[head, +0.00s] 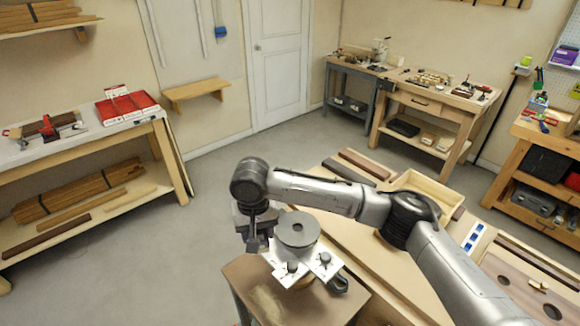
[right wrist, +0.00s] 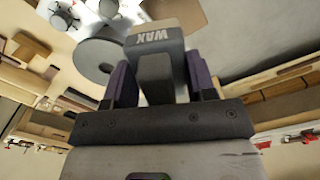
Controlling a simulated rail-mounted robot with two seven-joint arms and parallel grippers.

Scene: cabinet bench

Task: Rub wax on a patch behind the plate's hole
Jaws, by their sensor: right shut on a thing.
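My right gripper (head: 257,240) is at the left end of my arm, just left of the round grey disc (head: 298,229). In the right wrist view the gripper (right wrist: 160,78) has purple fingers shut on a dark grey block marked WAX (right wrist: 153,42). The white plate (head: 322,266) with dark knobs lies at the disc, over a small wooden stand (head: 258,291). The disc has a dark centre hole and also shows left of the wax in the wrist view (right wrist: 98,60). I cannot tell whether the wax touches anything. No waxed patch can be made out. My left gripper is not in view.
A wooden bench with an open tray (head: 424,188), boards and a blue-and-white strip (head: 474,238) lies right of the stand, partly behind my arm. A shelf bench (head: 88,150) stands at the left. Open floor (head: 150,260) lies left of the stand.

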